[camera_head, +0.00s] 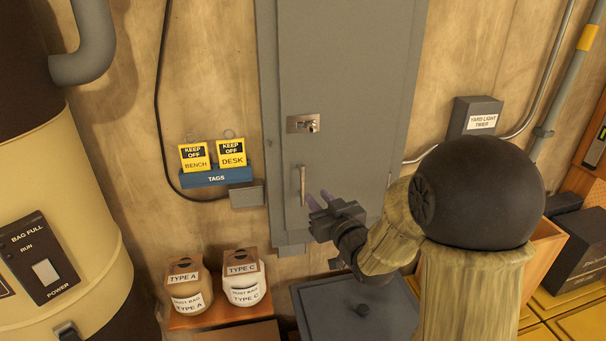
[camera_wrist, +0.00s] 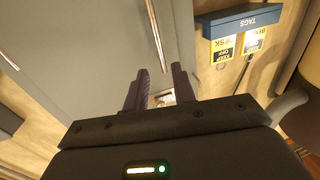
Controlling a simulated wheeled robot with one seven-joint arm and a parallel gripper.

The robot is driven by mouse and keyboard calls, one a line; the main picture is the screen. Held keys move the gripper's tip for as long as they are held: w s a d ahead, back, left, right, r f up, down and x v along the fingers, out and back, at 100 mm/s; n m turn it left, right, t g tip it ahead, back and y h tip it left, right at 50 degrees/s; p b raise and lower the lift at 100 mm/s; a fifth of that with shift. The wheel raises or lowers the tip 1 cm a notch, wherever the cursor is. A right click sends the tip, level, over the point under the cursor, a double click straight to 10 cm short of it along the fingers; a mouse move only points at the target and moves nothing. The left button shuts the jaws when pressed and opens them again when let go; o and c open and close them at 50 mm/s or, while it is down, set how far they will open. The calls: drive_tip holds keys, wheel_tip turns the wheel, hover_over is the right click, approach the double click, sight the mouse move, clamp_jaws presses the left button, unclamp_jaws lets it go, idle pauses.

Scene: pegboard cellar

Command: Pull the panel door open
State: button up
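The grey panel door (camera_head: 350,70) is on the wall cabinet in the head view and looks closed. A pale vertical bar handle (camera_head: 302,185) is low on its left side, with a metal lock plate (camera_head: 300,124) above it. My gripper (camera_head: 320,200) is in front of the door, just right of the handle's lower end. Its two dark fingers are apart and empty. In the wrist view, a small bright metal part (camera_wrist: 164,99) shows between my gripper's fingers (camera_wrist: 160,85); I cannot tell whether it is the plate or the handle.
A blue tag holder (camera_head: 215,177) with yellow tags is left of the cabinet. A grey lidded box (camera_head: 355,308) sits under my gripper. A timer box (camera_head: 475,116) is on the wall at right.

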sight(304, 181)
drive_tip(key=p+x, duration=0.4)
drive_tip(key=x, duration=0.4)
drive_tip(key=shift+w+a+r, duration=0.1)
drive_tip(key=shift+w, duration=0.1)
drive_tip(key=shift+w+a, duration=0.15)
drive_tip(key=shift+w, duration=0.3)
clamp_jaws()
